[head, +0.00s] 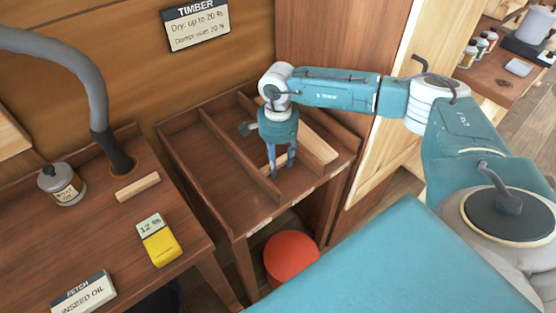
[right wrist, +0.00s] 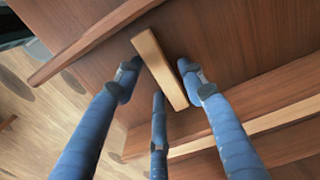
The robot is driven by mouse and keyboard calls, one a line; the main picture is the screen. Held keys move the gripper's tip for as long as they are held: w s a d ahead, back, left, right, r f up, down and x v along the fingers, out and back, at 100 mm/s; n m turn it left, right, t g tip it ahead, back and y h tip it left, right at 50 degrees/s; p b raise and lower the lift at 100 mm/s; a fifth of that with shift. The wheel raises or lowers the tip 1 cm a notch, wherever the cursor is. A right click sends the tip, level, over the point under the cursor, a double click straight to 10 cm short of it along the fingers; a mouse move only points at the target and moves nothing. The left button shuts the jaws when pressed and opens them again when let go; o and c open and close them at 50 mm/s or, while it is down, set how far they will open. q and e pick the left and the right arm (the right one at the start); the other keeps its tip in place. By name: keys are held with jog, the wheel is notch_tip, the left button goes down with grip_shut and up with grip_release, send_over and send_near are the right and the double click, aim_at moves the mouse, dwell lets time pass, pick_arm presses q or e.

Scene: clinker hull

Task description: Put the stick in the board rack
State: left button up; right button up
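The board rack (head: 205,165) is a brown wooden tray on legs, split by dividers into long bays, in the middle of the head view. My right gripper (head: 280,172) points down into one of its right-hand bays. In the right wrist view a pale stick (right wrist: 161,70) lies between the gripper's fingertips (right wrist: 158,82). In the head view the fingers mostly hide this stick. A pale board (head: 312,140) lies in the rack beside the gripper. My left gripper is out of view.
A red round object (head: 290,258) stands below the rack. A timber sign (head: 196,25) hangs behind.

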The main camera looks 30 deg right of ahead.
aim_at(278, 164)
jog(key=shift+r, duration=0.25)
jog(key=shift+w+r, duration=0.1)
jog(key=shift+r, duration=0.15)
notch_tip(278, 164, up, 11)
jog(key=b, duration=0.2)
jog(key=shift+r, duration=0.2)
jog(key=shift+f, duration=0.1)
